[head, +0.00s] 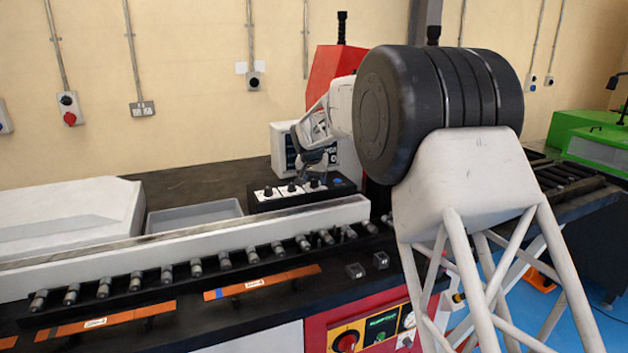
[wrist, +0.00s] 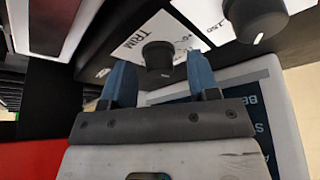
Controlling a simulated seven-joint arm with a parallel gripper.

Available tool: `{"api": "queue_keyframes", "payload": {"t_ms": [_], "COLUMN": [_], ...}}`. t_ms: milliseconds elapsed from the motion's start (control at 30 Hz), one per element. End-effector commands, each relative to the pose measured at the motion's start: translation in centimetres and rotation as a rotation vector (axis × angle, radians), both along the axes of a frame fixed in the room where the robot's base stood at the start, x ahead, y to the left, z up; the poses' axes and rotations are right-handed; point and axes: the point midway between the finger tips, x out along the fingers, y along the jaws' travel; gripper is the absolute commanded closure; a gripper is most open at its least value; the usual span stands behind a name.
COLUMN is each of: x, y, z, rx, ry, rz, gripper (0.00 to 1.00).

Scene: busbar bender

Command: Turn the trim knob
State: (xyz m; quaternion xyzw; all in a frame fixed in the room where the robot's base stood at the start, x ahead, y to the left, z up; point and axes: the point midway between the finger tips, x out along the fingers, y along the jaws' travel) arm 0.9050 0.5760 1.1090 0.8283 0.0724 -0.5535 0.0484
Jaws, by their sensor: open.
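The trim knob (wrist: 157,57) is a dark round knob on a white plate lettered TRIM. In the wrist view it shows between the two blue fingers of my gripper (wrist: 159,68), with a gap on both sides. My gripper is open and empty. I cannot tell how far the fingertips reach along the knob. A second knob (wrist: 255,18) shows at the upper right of the wrist view.
A white-cased display (head: 281,148) stands right behind the control box and also shows close below the fingers in the wrist view (wrist: 240,100). A grey tray (head: 193,216) lies left of the box. A long white rail (head: 190,237) runs in front.

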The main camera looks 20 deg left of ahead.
Motion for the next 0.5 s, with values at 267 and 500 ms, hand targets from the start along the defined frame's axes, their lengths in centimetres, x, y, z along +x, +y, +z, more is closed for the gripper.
{"api": "queue_keyframes", "payload": {"t_ms": [267, 500], "x": [-0.8, -2.0], "y": [-0.1, -0.3], "z": [2.1, 4.9], "rx": [0.000, 0.001], "ry": [-0.001, -0.001], "rz": [0.000, 0.000], "gripper": [0.45, 0.45]}}
